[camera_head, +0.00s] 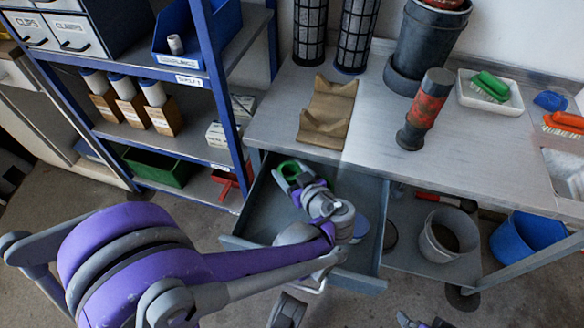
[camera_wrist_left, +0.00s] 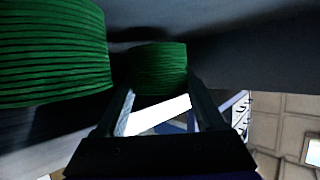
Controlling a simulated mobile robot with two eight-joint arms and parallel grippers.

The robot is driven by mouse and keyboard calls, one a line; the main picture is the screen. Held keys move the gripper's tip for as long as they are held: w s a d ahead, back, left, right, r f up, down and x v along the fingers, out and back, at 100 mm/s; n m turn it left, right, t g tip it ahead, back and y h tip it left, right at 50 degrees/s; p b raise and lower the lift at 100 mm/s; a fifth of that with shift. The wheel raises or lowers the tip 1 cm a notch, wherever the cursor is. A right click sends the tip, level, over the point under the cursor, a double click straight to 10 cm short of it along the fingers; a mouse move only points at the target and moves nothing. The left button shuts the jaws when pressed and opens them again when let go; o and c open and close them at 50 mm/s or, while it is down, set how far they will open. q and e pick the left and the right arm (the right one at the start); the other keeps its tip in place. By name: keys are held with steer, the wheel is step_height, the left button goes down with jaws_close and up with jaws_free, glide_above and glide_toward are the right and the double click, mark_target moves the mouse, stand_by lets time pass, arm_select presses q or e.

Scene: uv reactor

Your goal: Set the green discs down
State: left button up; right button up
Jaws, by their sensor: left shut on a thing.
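My left gripper (camera_head: 287,173) reaches down into the open grey drawer (camera_head: 364,272) under the workbench. It is shut on a green disc (camera_wrist_left: 158,68) with a ribbed edge, which shows between the fingers in the left wrist view. A second, larger-looking green disc (camera_wrist_left: 50,55) is close by at the left of that view. In the head view, green (camera_head: 289,166) shows at the fingertips, near the drawer's back left; I cannot tell the two discs apart there. My right gripper (camera_head: 412,320) seems to show only partly at the bottom edge, and its jaws cannot be made out.
The blue-framed shelf (camera_head: 226,88) stands close left of the drawer. A brown cradle (camera_head: 327,108), a red-and-black tool (camera_head: 425,108) and a white tray (camera_head: 490,106) are on the workbench (camera_head: 275,125). A grey bucket (camera_head: 447,235) and blue bin (camera_head: 527,237) stand to the drawer's right.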

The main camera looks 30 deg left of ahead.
arm_select(q)
steer(key=shift+w+a+f+b, duration=0.2)
steer(key=shift+w+f+b, duration=0.4)
steer(key=shift+w, duration=0.4)
steer(key=shift+f, duration=0.15)
steer(key=o, duration=1.3)
steer(key=shift+o, duration=0.2)
steer(key=shift+s+d+r+p, duration=0.2)
steer(key=shift+d+r+p, duration=0.05)
steer(key=shift+r+p, duration=0.05)
steer(key=p+v, duration=0.3)
steer(key=v, duration=0.8)
steer(key=shift+d+r, duration=0.1)
